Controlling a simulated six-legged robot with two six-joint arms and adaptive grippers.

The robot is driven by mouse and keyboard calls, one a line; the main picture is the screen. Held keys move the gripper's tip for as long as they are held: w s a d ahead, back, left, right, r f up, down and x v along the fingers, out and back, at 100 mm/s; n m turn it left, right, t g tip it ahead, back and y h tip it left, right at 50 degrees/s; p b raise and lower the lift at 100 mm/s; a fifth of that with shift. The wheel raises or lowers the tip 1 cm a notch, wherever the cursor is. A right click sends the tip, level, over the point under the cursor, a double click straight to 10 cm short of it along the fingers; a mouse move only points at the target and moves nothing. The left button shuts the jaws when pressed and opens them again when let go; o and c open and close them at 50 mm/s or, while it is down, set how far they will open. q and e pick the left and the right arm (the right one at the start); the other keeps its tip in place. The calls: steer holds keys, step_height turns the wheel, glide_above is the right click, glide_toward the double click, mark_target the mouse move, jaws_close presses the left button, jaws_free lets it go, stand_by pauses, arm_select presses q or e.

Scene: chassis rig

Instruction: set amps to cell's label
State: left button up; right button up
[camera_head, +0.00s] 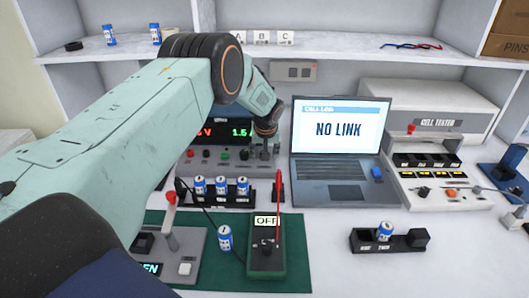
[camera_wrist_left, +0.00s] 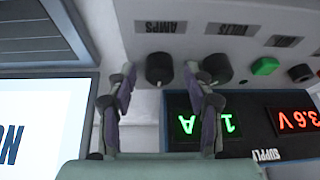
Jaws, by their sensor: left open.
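The supply (camera_head: 228,158) stands at the back, left of the laptop. Its AMPS knob (camera_wrist_left: 160,69) is black and sits below the AMPS label in the upside-down left wrist view. My left gripper (camera_wrist_left: 160,78) is open, its two fingers on either side of this knob; I cannot tell if they touch it. In the head view the left gripper (camera_head: 267,139) is at the supply's right end. The green readout (camera_head: 240,132) shows about 1.5, partly hidden. Blue-and-white cells stand in a black rack (camera_head: 217,201), and one cell (camera_head: 225,238) is on the green mat; their labels are too small to read. My right gripper is out of view.
The laptop (camera_head: 338,130) reads NO LINK, close to the right of the gripper. A meter (camera_head: 265,245) marked OFF with a red probe sits on the mat (camera_head: 298,262). A black tray (camera_head: 362,242) holds a cell. The cell tester (camera_head: 435,172) is at right.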

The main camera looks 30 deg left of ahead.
arm_select(q)
jaws_close()
stand_by(0.5)
steer(key=shift+m+h, duration=0.4)
steer(key=shift+m, duration=0.6)
steer(key=shift+a+m+t+h+b, duration=0.1)
steer(key=shift+m+t+h+b, duration=0.35)
steer(key=shift+m+b, duration=0.85)
jaws_free()
